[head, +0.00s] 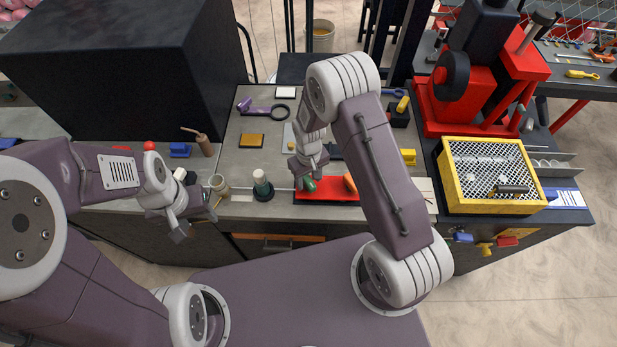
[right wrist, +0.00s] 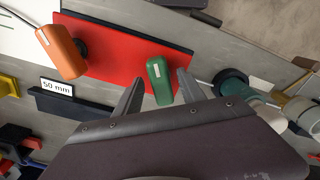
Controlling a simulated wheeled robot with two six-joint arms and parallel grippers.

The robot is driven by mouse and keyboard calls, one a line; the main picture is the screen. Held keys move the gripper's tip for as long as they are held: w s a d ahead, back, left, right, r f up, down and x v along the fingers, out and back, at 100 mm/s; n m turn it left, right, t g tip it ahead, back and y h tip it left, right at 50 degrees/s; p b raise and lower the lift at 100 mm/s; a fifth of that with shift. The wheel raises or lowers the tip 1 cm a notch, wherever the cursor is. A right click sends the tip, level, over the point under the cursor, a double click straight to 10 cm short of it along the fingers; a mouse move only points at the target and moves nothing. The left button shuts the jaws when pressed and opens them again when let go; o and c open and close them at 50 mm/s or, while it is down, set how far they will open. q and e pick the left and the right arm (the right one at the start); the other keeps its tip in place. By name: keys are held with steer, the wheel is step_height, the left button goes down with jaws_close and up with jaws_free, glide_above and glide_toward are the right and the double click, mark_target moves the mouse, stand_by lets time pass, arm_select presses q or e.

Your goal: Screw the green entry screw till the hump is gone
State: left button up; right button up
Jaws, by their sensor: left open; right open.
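The green entry screw (right wrist: 160,82) is a green handle with a pale stripe. It stands on a red base plate (right wrist: 115,50) in the right wrist view. The red plate also shows in the head view (head: 330,196), with the green screw (head: 309,184) at its left end. My right gripper (right wrist: 158,86) is open, one finger on each side of the green screw, with gaps visible. My left gripper (head: 195,222) is open and empty at the bench's front edge, left of the plate. An orange handle (right wrist: 61,52) sits at the plate's other end. No hump can be made out.
A yellow mesh frame (head: 492,175) and red press (head: 470,95) stand at right.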

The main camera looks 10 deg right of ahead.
steer(key=shift+a, duration=0.1)
jaws_close()
steer(key=shift+w+f+m+b, duration=0.15)
steer(key=shift+m+b, duration=0.4)
steer(key=shift+m, duration=0.35)
steer(key=m, duration=0.3)
steer(key=shift+r+m+b, duration=0.2)
steer(key=shift+m+b, duration=0.2)
jaws_free()
